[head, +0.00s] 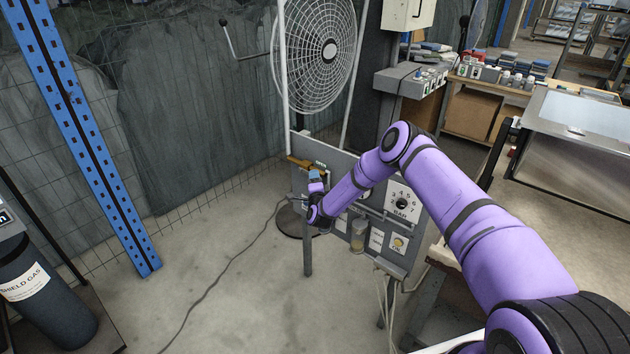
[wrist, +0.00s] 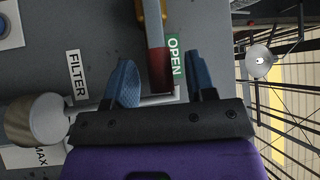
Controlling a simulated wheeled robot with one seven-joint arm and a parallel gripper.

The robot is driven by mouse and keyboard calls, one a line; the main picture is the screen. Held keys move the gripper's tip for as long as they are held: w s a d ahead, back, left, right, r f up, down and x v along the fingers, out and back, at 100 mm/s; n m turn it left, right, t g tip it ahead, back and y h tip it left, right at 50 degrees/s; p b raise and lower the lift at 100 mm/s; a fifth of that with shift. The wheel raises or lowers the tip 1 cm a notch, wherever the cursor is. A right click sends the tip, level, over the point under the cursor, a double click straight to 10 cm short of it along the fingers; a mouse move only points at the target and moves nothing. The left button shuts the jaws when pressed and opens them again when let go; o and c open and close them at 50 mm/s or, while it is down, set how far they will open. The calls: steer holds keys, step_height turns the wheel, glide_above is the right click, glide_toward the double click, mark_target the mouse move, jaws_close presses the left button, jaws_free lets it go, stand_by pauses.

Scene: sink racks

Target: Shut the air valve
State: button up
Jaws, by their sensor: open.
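The air valve has a lever with a red grip (wrist: 158,68) and a yellow-orange part (wrist: 153,18), seen in the wrist view. The lever lies beside a green OPEN label (wrist: 174,57) on the grey panel. My gripper (wrist: 163,82) is open, with one blue finger on each side of the red grip and a visible gap on both sides. In the head view, my gripper (head: 316,182) is at the panel's left part, just below a brass-coloured valve part (head: 304,163). My gripper and arm hide most of the lever there.
A FILTER label (wrist: 77,75) and a round, pale fitting (wrist: 45,118) lie left of my fingers. A fan (head: 318,50) stands behind the panel. Floor at left is open, with a cable.

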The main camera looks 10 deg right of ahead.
steer(key=shift+w, duration=0.3)
jaws_close()
